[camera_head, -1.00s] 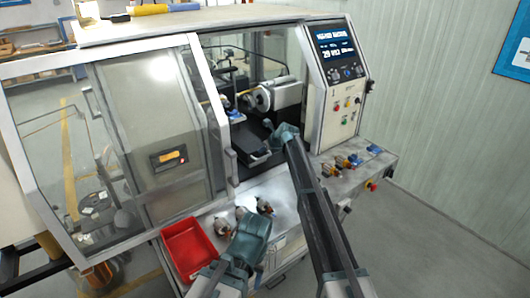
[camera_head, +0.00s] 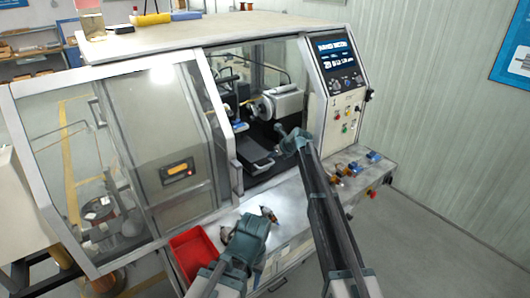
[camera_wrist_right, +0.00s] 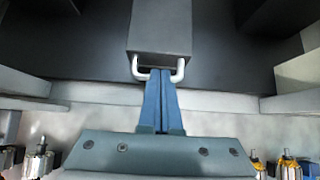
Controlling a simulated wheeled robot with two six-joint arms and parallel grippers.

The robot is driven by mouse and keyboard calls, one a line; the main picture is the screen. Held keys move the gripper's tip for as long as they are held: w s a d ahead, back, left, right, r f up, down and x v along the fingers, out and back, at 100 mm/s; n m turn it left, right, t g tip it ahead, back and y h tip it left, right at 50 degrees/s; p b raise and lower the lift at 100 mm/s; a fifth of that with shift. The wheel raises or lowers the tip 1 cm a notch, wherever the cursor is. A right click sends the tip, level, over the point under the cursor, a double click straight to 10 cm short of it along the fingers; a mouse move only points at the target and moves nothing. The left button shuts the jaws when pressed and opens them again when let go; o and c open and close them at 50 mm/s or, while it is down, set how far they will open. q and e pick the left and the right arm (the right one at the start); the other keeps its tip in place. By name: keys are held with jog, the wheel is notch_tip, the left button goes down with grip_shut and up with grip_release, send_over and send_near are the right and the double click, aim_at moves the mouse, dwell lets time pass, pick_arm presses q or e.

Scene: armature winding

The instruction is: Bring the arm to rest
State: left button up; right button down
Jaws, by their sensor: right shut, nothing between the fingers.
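My right arm reaches from the lower right of the head view to the machine's opening, with its gripper (camera_head: 282,131) in front of a dark tray-like part (camera_head: 254,163). In the right wrist view the blue fingers (camera_wrist_right: 161,80) are shut and empty. Their tips are at a pale U-shaped handle (camera_wrist_right: 158,76) on a dark block (camera_wrist_right: 160,28); I cannot tell whether they touch it.
The winding machine (camera_head: 150,130) has a glass door at left and a control panel (camera_head: 338,65) at right. Small parts (camera_head: 355,167) sit on the ledge at right. Floor at right is clear.

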pick_arm(q)
jog(key=shift+s+a+r+p, duration=0.1)
jog(key=shift+a+r+p, duration=0.15)
jog(key=shift+r, duration=0.3)
jog(key=shift+a+r+p, duration=0.1)
jog(key=shift+r+p, duration=0.25)
jog(key=shift+r, duration=0.2)
pick_arm(e)
jog(key=v, duration=0.3)
jog(key=shift+s+d, duration=0.1)
